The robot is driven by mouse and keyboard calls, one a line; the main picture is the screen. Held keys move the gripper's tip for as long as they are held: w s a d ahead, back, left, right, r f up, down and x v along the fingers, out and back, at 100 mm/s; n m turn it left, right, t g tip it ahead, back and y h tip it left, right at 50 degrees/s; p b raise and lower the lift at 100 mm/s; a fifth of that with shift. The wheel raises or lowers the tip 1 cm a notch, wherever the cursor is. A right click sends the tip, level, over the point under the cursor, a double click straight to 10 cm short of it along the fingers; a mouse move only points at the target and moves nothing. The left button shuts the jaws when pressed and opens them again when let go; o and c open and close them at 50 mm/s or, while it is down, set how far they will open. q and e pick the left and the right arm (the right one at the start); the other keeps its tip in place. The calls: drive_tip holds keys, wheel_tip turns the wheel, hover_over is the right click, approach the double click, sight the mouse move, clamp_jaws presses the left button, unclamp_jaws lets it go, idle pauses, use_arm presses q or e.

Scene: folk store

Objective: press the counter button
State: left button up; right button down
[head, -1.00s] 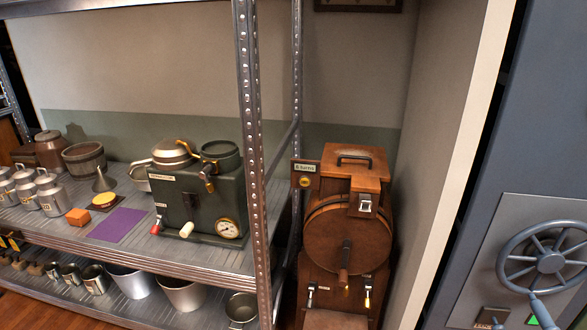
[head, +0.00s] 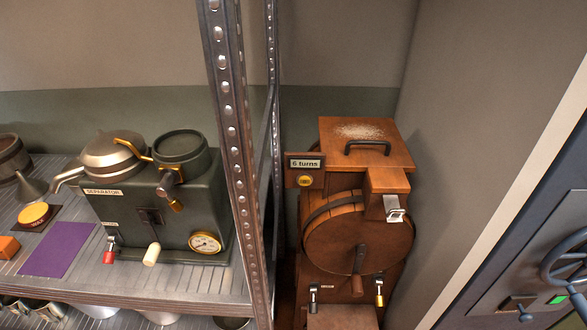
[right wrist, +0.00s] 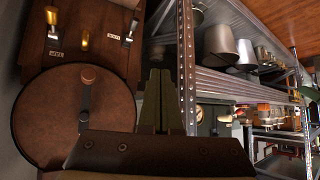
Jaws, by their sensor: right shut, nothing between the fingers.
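A counter plate (head: 304,163), which seems to read "6 turns", stands at the upper left of a wooden drum machine (head: 358,235). A small round yellow button (head: 304,181) sits just under its text. My right gripper (right wrist: 161,76) shows in the right wrist view with its fingers together and empty. It is beside the drum, which fills the left of that view (right wrist: 68,118). The counter button is not in the right wrist view, and no gripper is in the head view.
A metal shelf post (head: 240,160) stands close to the left of the counter. The shelf holds a green separator (head: 165,215), a purple mat (head: 58,248) and a yellow disc (head: 36,215). A wall and a blue-grey door (head: 500,260) are on the right.

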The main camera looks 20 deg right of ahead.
drive_tip(key=w+a+r+n+t+y+b, duration=0.2)
drive_tip(key=w+r+n+t+y, duration=0.5)
drive_tip(key=w+r, duration=1.2)
wheel_tip(320, 180, up, 5)
drive_tip(key=n+t, duration=0.2)
drive_tip(key=shift+w+f+t, duration=0.15)
drive_tip(key=shift+w+t, duration=0.15)
drive_tip(key=shift+w+d, duration=0.1)
drive_tip(key=b, duration=0.4)
approach(305, 181)
drive_tip(key=w+a+r, duration=0.1)
drive_tip(key=w+a, duration=0.3)
drive_tip(key=shift+w+a+r, duration=0.15)
drive_tip(key=shift+a+r, duration=0.15)
drive_tip(key=shift+r, duration=0.05)
drive_tip(key=shift+w, duration=0.1)
drive_tip(key=shift+w+d, duration=0.1)
drive_tip(key=shift+w, duration=0.2)
